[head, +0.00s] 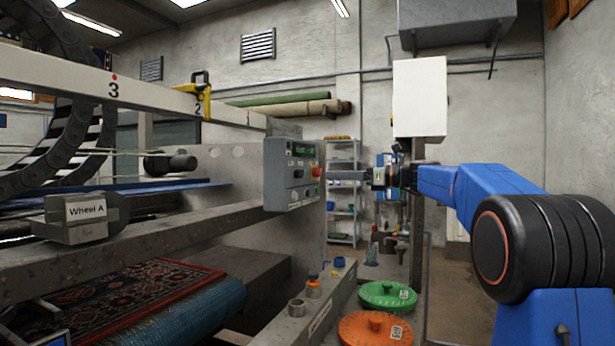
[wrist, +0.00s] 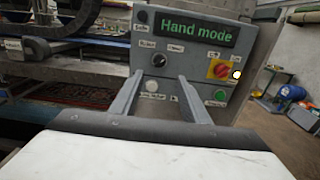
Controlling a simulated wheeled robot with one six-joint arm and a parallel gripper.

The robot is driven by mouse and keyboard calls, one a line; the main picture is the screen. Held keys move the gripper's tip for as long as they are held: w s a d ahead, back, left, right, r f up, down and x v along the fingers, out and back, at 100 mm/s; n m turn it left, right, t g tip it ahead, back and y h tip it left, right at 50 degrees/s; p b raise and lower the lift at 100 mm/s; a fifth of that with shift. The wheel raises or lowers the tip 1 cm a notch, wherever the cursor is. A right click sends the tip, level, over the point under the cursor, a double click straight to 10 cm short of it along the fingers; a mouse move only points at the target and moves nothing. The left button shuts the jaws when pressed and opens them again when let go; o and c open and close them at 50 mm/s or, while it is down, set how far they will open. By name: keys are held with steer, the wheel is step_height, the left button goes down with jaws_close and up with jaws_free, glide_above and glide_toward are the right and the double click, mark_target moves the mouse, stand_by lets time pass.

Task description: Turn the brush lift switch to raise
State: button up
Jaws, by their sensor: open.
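The grey control box (head: 290,190) is fixed at the end of the machine frame in the head view. In the wrist view its face (wrist: 203,55) carries a dark round rotary switch (wrist: 159,60) at left of centre, with small labels above it on both sides. The label text is too small to read surely, and I cannot tell which side the knob points to. My gripper (wrist: 160,77) is open, its two fingers apart and empty, just below the switch in the picture. In the head view my gripper (head: 340,176) is just right of the box.
The box has a green "Hand mode" display (wrist: 193,29), a red knob on a yellow plate (wrist: 221,70), a white button (wrist: 152,86) and a green button (wrist: 220,94). Green (head: 388,295) and orange (head: 375,329) lids are below my arm. A frame beam (head: 150,240) runs left.

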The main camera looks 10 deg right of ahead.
mark_target(300, 174)
steer(key=x, duration=1.1)
steer(key=shift+c, duration=0.4)
steer(key=shift+s, duration=0.1)
steer(key=c, duration=1)
